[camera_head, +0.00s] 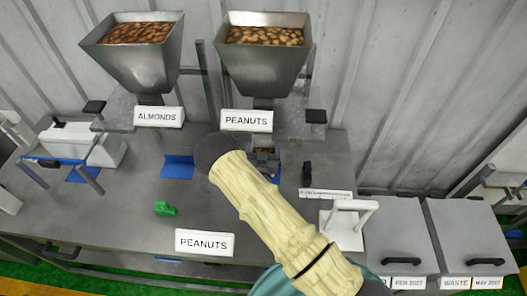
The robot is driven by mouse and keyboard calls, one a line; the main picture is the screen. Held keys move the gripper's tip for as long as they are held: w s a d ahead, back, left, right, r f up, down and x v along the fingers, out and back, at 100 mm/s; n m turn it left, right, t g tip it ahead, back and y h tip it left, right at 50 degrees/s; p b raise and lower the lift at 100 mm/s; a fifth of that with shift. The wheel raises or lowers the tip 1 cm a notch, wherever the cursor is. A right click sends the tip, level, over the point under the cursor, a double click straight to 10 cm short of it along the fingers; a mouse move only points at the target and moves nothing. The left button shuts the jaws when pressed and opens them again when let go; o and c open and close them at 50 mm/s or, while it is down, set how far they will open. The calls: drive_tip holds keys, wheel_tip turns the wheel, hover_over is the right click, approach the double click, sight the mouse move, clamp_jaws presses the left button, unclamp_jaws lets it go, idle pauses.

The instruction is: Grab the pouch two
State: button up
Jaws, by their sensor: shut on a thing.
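My arm reaches in from the lower right, and its dark round wrist covers much of the area below the right hopper. Just right of the wrist, small grey parts of my gripper (264,160) show above a blue pad. My gripper is shut on a small, brown-topped thing, seemingly the pouch. The pouch's shape and markings are mostly hidden, so I cannot tell whether it touches the pad.
Two metal hoppers of nuts, labelled almonds (137,50) and peanuts (262,52), stand at the back. A green object (165,208) and a blue pad (178,166) lie on the grey table (110,205).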

drive_tip(key=shift+r+b, duration=0.4)
drive_tip(key=shift+r, duration=0.4)
drive_tip(key=shift+s, duration=0.1)
drive_tip(key=s+b, duration=0.6)
drive_tip(key=s, duration=1.1)
drive_tip(key=shift+s+a+r+b, duration=0.15)
drive_tip(key=shift+s+a+b, duration=0.15)
drive_tip(key=shift+s+b, duration=0.1)
drive_tip(key=shift+w, duration=0.1)
